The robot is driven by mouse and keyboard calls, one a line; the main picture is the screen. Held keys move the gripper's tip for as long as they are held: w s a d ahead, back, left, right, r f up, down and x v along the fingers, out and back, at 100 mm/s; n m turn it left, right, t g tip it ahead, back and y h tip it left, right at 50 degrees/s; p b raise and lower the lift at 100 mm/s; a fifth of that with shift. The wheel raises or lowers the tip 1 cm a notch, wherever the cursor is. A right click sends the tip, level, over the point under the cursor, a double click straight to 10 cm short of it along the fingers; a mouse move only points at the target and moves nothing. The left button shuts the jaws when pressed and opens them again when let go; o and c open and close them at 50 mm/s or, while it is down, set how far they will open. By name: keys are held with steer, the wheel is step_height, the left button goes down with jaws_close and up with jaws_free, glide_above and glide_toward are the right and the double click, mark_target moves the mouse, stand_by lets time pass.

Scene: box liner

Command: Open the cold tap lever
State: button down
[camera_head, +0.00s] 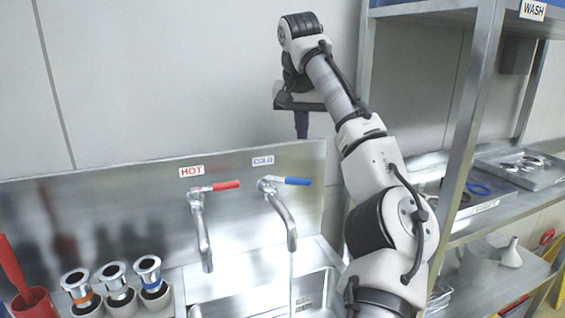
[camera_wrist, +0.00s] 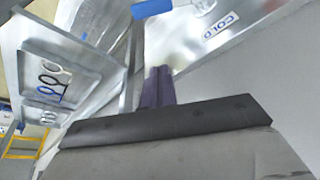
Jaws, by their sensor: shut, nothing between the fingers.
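The cold tap (camera_head: 281,208) is on the steel back panel under a COLD label, with its blue lever (camera_head: 297,181) pointing right. A thin pale line, like a stream of water, runs down below its spout. My gripper (camera_head: 302,136) hangs above the blue lever with its dark purple fingers pointing down, shut and empty. A gap shows between the fingertips and the lever. In the wrist view the purple fingers (camera_wrist: 157,72) are together, and the blue lever end (camera_wrist: 151,8) is at the top edge, apart from them.
The hot tap (camera_head: 204,228) with its red lever (camera_head: 226,185) is left of the cold tap. Several steel cups with coloured bands stand at lower left beside a red container (camera_head: 35,303). A steel shelf post (camera_head: 466,140) and shelves with trays stand at right.

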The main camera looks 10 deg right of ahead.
mark_target(300, 181)
step_height(300, 181, down, 9)
steer(key=p, duration=0.2)
steer(key=shift+s+a, duration=0.15)
steer(key=shift+s, duration=0.3)
steer(key=shift+s+a+f+m, duration=0.1)
steer(key=shift+s+m, duration=0.3)
steer(key=shift+m, duration=0.3)
stand_by(0.3)
steer(key=shift+s+a+m+h, duration=0.1)
steer(key=shift+s+m+h, duration=0.2)
steer(key=shift+m, duration=0.2)
steer(key=shift+s+a+m+g, duration=0.15)
steer(key=shift+s+m+g, duration=0.15)
steer(key=shift+s+m, duration=0.1)
steer(key=shift+s+a+r+p, duration=0.25)
steer(key=shift+s+p, duration=0.35)
steer(key=shift+p, duration=0.3)
steer(key=shift+s+a+f+p, duration=0.15)
steer(key=shift+s+a+p, duration=0.3)
steer(key=shift+p, duration=0.15)
